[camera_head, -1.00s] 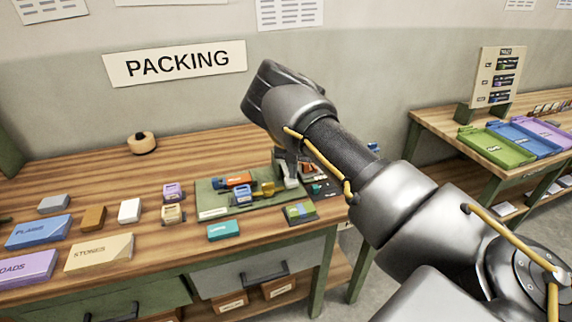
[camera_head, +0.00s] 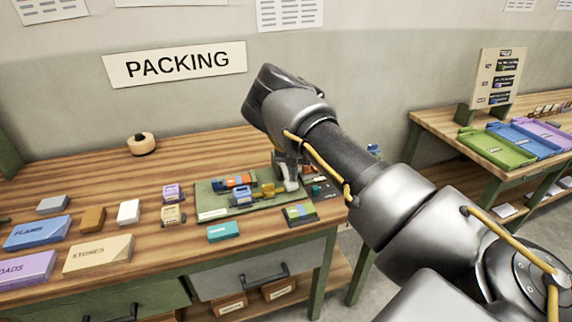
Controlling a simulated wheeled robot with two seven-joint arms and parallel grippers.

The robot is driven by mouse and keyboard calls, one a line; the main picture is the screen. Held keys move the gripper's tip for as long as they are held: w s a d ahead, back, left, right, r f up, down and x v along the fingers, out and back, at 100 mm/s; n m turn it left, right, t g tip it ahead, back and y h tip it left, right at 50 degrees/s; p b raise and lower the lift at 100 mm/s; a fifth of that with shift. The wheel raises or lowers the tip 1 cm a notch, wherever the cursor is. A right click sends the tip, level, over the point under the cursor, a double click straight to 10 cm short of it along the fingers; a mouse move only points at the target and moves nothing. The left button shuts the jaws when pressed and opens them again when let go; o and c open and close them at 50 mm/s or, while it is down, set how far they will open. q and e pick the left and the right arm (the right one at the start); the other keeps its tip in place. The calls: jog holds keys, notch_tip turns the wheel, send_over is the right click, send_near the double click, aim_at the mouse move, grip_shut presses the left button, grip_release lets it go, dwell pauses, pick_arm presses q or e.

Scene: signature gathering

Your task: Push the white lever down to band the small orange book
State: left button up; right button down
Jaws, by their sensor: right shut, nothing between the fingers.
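The white lever (camera_head: 291,183) stands at the right end of a green banding board (camera_head: 212,213) on the wooden table. Its upper part is hidden behind my right arm. My right gripper (camera_head: 284,158) is shut and empty, just above the lever and largely hidden by my own wrist; I cannot tell whether it touches the lever. A small orange book (camera_head: 233,183) lies towards the back of the board, with blue and red patches on it. Beside it is a blue and yellow piece (camera_head: 244,197). My left gripper is out of view.
Small blocks and books lie to the left, including a tan one marked STONES (camera_head: 98,255). A teal block (camera_head: 223,231) and a multicoloured tile (camera_head: 299,213) lie in front of the board.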

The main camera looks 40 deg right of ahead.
notch_tip(320, 180, up, 9)
jog(key=p, duration=0.5)
jog(key=shift+p, duration=0.4)
jog(key=shift+f, duration=0.15)
